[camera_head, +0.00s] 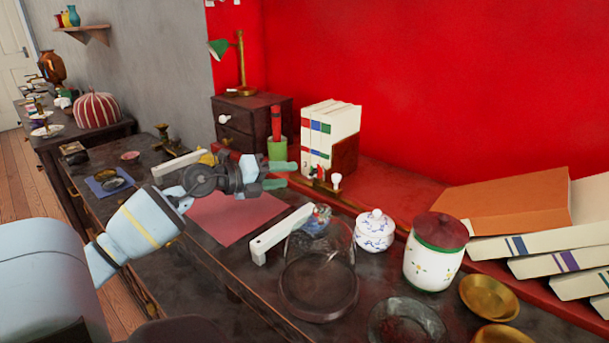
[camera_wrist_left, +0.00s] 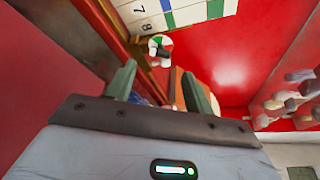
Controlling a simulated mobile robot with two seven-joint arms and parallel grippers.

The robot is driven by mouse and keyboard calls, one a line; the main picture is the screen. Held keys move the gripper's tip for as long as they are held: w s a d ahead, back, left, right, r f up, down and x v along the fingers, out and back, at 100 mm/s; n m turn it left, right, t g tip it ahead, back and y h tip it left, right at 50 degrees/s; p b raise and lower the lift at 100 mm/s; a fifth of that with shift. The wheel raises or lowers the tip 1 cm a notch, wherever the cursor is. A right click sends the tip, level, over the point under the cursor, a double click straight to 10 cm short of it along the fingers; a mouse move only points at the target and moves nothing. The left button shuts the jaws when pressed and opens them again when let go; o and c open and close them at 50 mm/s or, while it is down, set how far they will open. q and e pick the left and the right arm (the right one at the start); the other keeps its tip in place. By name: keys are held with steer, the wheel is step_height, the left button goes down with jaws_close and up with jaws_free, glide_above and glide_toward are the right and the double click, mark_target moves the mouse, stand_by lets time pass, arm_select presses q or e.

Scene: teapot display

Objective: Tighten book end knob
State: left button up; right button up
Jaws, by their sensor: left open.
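The brown wooden book end (camera_head: 345,155) stands against the right side of the white binders (camera_head: 325,130) on the red shelf by the wall. A small white knob (camera_head: 336,181) shows at its foot in the head view. The fingers also show in the wrist view (camera_wrist_left: 160,78). My right gripper is not in view.
A glass dome (camera_head: 320,265), a blue-and-white pot (camera_head: 375,231) and a red-lidded jar (camera_head: 436,250) stand to the front right. Lying binders (camera_head: 545,245) fill the right. A red mat (camera_head: 235,217) lies below the gripper.

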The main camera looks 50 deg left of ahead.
mark_target(314, 172)
arm_select(q)
steer(key=shift+x, duration=3.3)
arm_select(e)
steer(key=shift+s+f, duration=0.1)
arm_select(q)
steer(key=shift+c, duration=0.4)
